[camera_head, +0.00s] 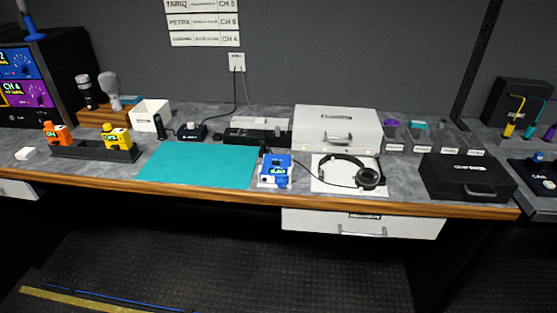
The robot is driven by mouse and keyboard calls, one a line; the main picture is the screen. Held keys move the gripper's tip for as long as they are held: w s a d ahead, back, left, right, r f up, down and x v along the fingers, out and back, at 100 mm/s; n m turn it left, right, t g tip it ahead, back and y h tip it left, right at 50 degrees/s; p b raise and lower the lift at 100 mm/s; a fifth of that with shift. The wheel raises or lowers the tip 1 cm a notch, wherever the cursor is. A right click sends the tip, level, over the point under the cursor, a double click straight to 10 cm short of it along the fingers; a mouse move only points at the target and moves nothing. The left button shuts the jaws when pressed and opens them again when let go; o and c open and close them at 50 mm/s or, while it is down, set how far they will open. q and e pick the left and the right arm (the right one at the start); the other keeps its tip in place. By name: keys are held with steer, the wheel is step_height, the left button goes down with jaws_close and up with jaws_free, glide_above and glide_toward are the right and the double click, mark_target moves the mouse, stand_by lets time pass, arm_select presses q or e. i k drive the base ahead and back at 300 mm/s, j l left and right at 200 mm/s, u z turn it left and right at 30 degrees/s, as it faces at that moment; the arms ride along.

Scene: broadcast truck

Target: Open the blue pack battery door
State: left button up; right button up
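The blue pack (275,168) sits on the worktop near its front edge, just right of the teal mat and left of the headphones. It shows a small label on its front and a short dark stub at its upper left. It is too small to tell its battery door apart or whether that door is open. Neither of my grippers shows in the head view.
The teal mat (198,166) lies bare left of the pack. Headphones (352,172) lie on a white sheet to its right. A white case (336,126) stands behind, and a black case (467,178) at right. Orange (56,134) and yellow (117,137) packs stand in a black holder at left.

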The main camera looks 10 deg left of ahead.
mark_target(270, 160)
steer(key=i+j+z, duration=0.35)
steer(key=j+z, duration=0.2)
steer(key=i+j+z, duration=0.1)
steer(key=j+z, duration=0.15)
steer(key=j, duration=0.25)
steer(key=i+j+z, duration=0.1)
steer(key=j+z, duration=0.15)
steer(key=j, duration=0.15)
